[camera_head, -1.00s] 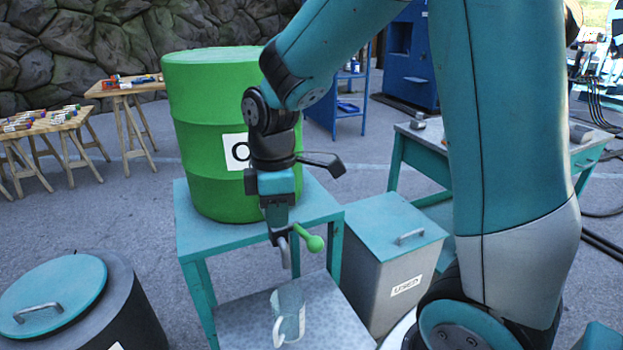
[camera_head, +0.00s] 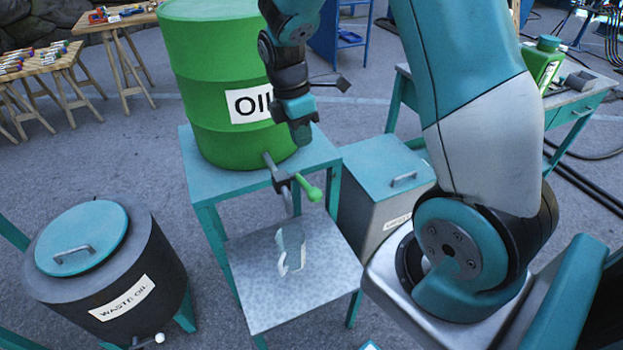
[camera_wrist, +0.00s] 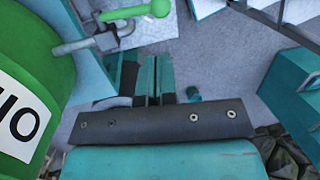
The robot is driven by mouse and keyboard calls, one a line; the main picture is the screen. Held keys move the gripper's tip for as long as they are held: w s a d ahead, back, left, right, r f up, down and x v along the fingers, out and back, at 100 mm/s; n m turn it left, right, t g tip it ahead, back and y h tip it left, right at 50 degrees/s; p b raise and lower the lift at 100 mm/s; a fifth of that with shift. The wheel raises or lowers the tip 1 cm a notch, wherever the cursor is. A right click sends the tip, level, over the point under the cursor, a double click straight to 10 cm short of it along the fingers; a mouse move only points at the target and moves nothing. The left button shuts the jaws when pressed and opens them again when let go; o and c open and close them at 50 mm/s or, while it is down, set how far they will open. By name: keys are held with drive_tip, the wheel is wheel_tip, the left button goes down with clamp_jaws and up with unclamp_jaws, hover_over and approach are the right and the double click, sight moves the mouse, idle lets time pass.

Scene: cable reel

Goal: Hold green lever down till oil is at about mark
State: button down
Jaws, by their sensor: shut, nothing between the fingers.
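The green oil drum (camera_head: 195,110) lies in place on the teal stand (camera_head: 312,152), with its label partly behind my arm. A grey tap (camera_head: 281,177) sticks out low on it, and the green lever (camera_head: 312,191) points right from the tap. Both also show in the wrist view, the lever (camera_wrist: 140,12) at the top. A clear jug (camera_head: 291,247) stands on the metal shelf below the spout. I cannot make out oil or a mark in it. My gripper (camera_head: 302,140) is shut and empty, just above the tap and apart from the lever; it also shows in the wrist view (camera_wrist: 158,62).
A lidded grey bin (camera_head: 368,215) stands right of the stand. A dark waste oil drum (camera_head: 105,255) stands at the left. A teal workbench (camera_head: 580,110) with a green container (camera_head: 543,62) is at the right. Wooden tables (camera_head: 50,62) are behind left.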

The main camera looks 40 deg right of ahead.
sight(313, 189)
drive_tip(key=f+p, duration=0.1)
drive_tip(key=f, duration=0.3)
drive_tip(key=s+f, duration=0.1)
drive_tip(key=f, duration=0.3)
drive_tip(key=s+f+p, duration=0.1)
drive_tip(key=f, duration=0.3)
drive_tip(key=shift+s+d+p, duration=0.15)
drive_tip(key=shift+d+p, duration=0.15)
drive_tip(key=shift+d, duration=0.05)
